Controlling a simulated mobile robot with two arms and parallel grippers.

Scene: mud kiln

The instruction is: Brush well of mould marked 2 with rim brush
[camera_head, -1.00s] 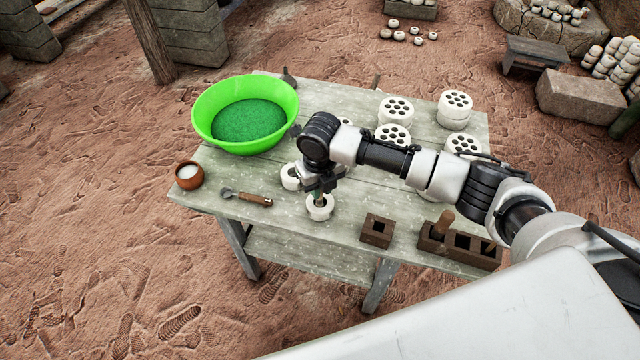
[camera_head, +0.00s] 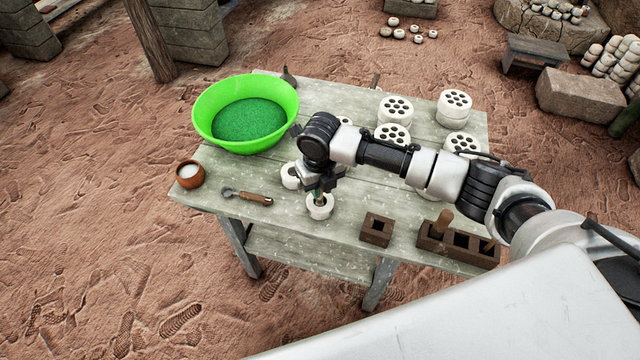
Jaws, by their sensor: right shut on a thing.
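My right gripper (camera_head: 318,188) is shut on the rim brush (camera_head: 318,197), a slim greenish tool pointing down. The brush's lower end is inside the well of a small white round mould (camera_head: 320,210) near the table's front edge. A second small white mould (camera_head: 290,176) stands just left and behind, partly hidden by my gripper. I cannot read a number on either mould. My right arm comes in from the right and covers part of the table's middle. My left gripper is not in view.
A green bowl (camera_head: 275,97) of green grains stands at the back left of the wooden table (camera_head: 270,215). A clay cup (camera_head: 190,175) and a wooden-handled tool (camera_head: 250,197) lie left. A brown block (camera_head: 377,229) and holder (camera_head: 458,245) stand front right; white multi-hole moulds (camera_head: 397,107) stand behind.

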